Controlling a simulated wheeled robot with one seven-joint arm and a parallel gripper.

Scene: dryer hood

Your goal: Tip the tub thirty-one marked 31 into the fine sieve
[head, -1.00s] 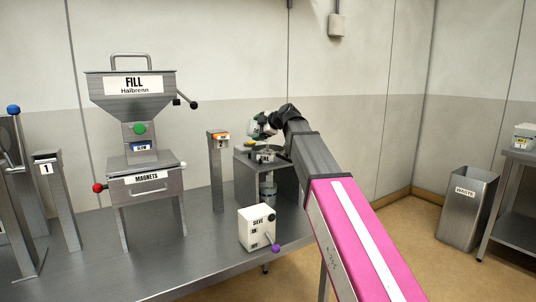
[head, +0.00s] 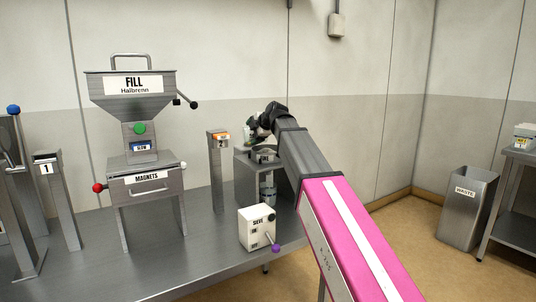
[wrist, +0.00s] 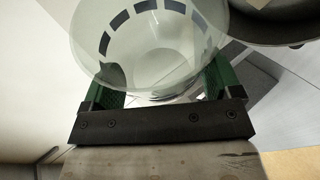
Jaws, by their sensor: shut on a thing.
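My gripper (wrist: 160,95) is shut on a pale, see-through tub (wrist: 150,45) with a row of dark marks around it. Its green fingers grip the tub's sides in the wrist view. No number 31 is readable, and I cannot make out any contents. In the head view my gripper (head: 256,132) is above the sieve stand, and the tub is mostly hidden and looks tilted. The round sieve (head: 264,155) sits on top of the grey stand just below my gripper. A dark round rim at the upper right of the wrist view is probably the sieve.
The white SIEVE control box (head: 257,228) with a purple knob stands in front of the stand. Post 2 (head: 218,170) stands close left of it. The FILL hopper (head: 131,95) is further left. A WASTE bin (head: 468,208) stands on the floor at right.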

